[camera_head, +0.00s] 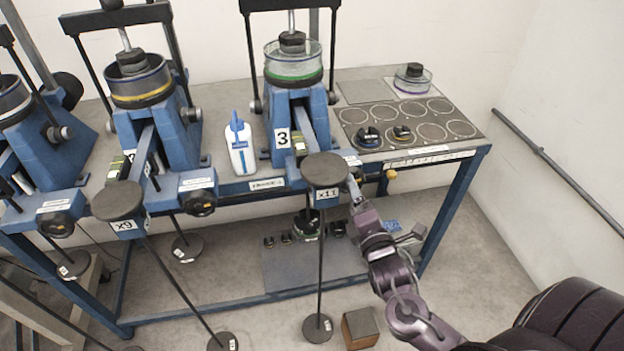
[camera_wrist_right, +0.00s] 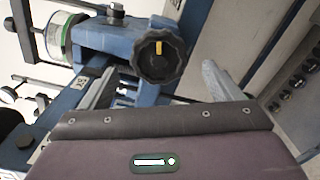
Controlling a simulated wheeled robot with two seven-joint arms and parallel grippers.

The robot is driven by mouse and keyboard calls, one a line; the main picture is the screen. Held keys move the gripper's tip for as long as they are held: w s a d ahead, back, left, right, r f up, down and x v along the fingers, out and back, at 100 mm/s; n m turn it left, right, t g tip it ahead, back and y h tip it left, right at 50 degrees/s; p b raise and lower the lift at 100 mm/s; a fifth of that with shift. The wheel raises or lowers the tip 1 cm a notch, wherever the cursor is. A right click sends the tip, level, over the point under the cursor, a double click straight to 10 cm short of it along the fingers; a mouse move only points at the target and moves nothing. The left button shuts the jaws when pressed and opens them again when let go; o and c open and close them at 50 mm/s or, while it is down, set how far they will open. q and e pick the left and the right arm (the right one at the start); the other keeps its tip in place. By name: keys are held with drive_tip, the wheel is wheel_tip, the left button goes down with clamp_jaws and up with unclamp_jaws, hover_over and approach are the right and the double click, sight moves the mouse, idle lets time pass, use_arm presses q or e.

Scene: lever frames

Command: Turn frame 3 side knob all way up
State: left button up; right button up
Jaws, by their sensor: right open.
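Frame 3 (camera_head: 308,118) is the blue lever frame with a "3" plate, right of the white bottle. In the right wrist view its black ridged side knob (camera_wrist_right: 160,56) sits at the end of a blue arm, with a yellow mark near the top of its face. My right gripper (camera_head: 354,188) is at the front of frame 3, beside the round x11 weight. In the right wrist view my right gripper (camera_wrist_right: 158,84) is open, its fingers apart with the knob ahead between them, not gripped. In the head view the knob is mostly hidden. My left gripper is out of view.
The x11 weight (camera_head: 326,168) stands close left of my right gripper. A white bottle (camera_head: 240,145) stands between frame 3 and the neighbouring frame. The blue bench edge (camera_head: 430,158) runs to the right. A brown box (camera_head: 360,328) lies on the floor.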

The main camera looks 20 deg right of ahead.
drive_tip(key=x, duration=0.6)
drive_tip(key=shift+w+d+r+p, duration=0.1)
drive_tip(key=shift+w+d+p, duration=0.05)
drive_tip(key=shift+w+p, duration=0.2)
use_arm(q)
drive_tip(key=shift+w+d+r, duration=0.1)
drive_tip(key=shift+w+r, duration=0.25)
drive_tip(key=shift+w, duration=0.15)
use_arm(e)
drive_tip(key=shift+w+d, duration=0.1)
drive_tip(key=shift+w, duration=0.4)
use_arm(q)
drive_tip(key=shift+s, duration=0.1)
